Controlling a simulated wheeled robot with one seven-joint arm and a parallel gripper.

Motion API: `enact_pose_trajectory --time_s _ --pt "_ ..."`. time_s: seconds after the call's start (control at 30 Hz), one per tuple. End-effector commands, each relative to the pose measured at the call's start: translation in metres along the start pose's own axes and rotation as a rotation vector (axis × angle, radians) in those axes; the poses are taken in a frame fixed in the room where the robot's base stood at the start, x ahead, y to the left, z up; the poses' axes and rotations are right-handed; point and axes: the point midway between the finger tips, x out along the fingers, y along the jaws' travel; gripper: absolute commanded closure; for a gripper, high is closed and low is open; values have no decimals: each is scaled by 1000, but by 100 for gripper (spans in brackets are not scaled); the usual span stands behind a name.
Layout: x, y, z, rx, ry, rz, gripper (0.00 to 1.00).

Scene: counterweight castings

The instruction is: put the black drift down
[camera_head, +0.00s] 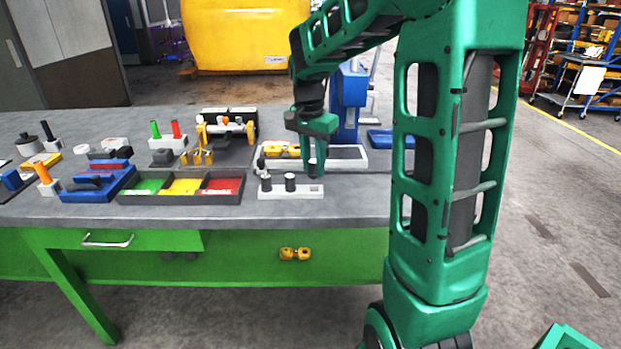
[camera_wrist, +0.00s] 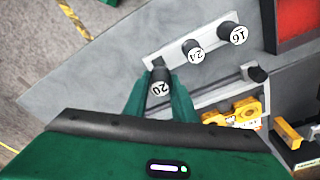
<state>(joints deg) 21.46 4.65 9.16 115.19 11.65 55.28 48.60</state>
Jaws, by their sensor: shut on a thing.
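The black drift (camera_wrist: 160,84) is a short black cylinder with a pale end marked 20. My gripper (camera_wrist: 162,98) is shut on it, with a green finger on each side. In the head view the drift (camera_head: 312,170) is over the right end of a white block (camera_head: 291,193). It sits higher than the two black cylinders on that block, marked 24 (camera_wrist: 193,50) and 16 (camera_wrist: 233,34) in the wrist view. I cannot tell whether its lower end touches the block. My gripper (camera_head: 313,150) partly hides it in the head view.
Behind the block lies a pale tray (camera_head: 345,165) with yellow parts (camera_head: 281,149). To its left is a dark tray with green, yellow and red compartments (camera_head: 181,187). A blue press (camera_head: 349,100) stands behind. The bench front edge is clear.

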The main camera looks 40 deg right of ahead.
Motion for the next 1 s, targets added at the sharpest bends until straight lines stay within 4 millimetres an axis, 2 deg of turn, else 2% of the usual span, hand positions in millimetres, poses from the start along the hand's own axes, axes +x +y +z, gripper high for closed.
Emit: enact_pose_trajectory --time_s 0.37,0.73,0.77,0.83,1.0 --pt "39 0 5 -2 -2 2 100" --pt "43 0 5 0 -1 1 100" --pt "43 0 5 0 -1 1 74" --pt "43 0 5 0 -1 1 57" --pt "43 0 5 0 -1 1 57"
